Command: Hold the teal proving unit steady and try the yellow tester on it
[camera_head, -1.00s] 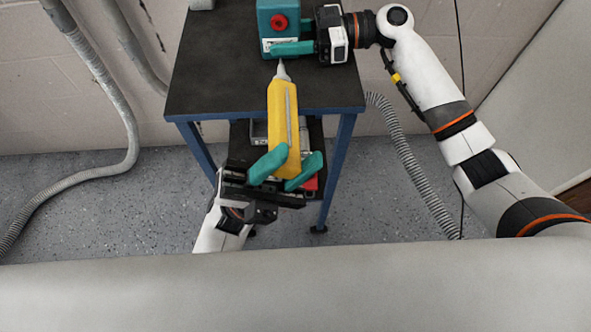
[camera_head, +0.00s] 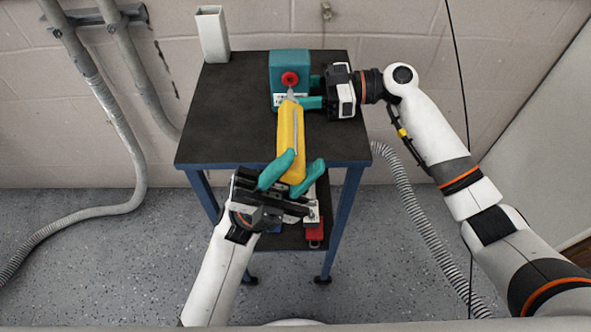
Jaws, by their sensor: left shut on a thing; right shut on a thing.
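The teal proving unit (camera_head: 289,62) stands upright on the dark top of the cart, with a round red part (camera_head: 290,78) on its front. My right gripper (camera_head: 314,95) comes from the right and is shut on the proving unit's side. The yellow tester (camera_head: 290,142) is held by my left gripper (camera_head: 291,172), which is shut on its near end. The tester points away from me, and its pale tip (camera_head: 291,95) is at the front of the unit, just below the red part. I cannot tell whether the tip touches.
The cart top (camera_head: 225,125) is clear left of the tester. A pale upright holder (camera_head: 212,35) stands at its back left corner. A lower shelf holds a red item (camera_head: 314,232) and other partly hidden things. A grey corrugated hose (camera_head: 420,217) hangs at right.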

